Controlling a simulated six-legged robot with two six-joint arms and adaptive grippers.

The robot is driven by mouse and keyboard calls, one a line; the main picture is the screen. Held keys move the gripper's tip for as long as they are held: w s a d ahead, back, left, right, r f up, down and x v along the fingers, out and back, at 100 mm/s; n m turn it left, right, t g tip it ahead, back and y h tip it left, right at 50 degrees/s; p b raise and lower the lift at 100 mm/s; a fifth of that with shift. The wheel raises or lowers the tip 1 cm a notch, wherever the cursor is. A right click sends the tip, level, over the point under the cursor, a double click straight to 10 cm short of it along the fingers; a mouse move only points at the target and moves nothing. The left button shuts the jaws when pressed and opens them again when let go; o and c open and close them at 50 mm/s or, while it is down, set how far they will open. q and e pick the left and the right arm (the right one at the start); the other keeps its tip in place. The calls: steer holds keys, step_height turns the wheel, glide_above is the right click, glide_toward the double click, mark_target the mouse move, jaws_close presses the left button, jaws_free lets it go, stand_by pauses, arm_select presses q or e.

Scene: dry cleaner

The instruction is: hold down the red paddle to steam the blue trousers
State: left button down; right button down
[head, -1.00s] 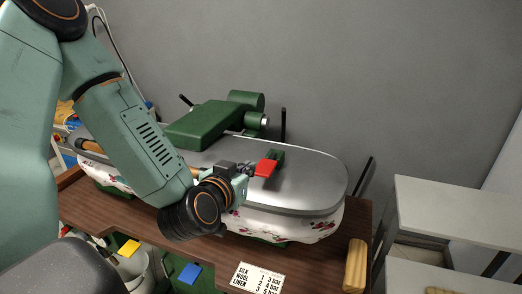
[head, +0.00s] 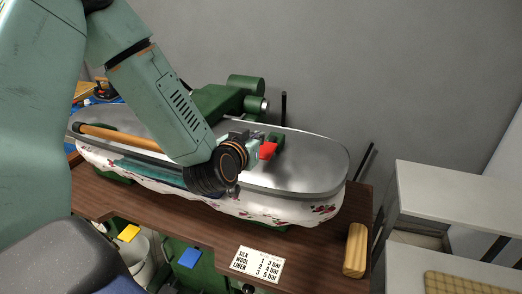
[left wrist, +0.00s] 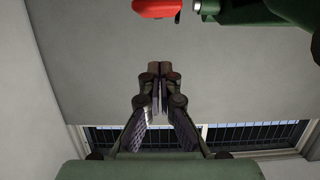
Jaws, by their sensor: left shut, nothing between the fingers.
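The red paddle (head: 268,150) sits on a green bracket on top of the closed press's metal lid (head: 305,165). My left gripper (head: 255,148) is shut and empty just left of the paddle, partly covering it; contact is unclear. In the left wrist view the shut fingers (left wrist: 157,75) show below the red paddle (left wrist: 157,8), with a gap in the picture. A strip of blue cloth, seemingly the blue trousers (head: 150,172), shows between the lid and the flowered padding. The rest of the cloth is hidden. My right gripper is not in view.
A wooden bar handle (head: 120,137) runs along the lid's left front. A pressure card (head: 258,264) and a wooden block (head: 355,250) are at the table's front edge. Yellow (head: 129,233) and blue (head: 190,258) pads are below. White shelves (head: 455,205) stand at the right.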

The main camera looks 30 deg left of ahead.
mark_target(261, 155)
arm_select(q)
steer(key=x, duration=0.3)
steer(key=shift+w, duration=0.1)
step_height(261, 155, down, 2)
steer(key=shift+f, duration=1)
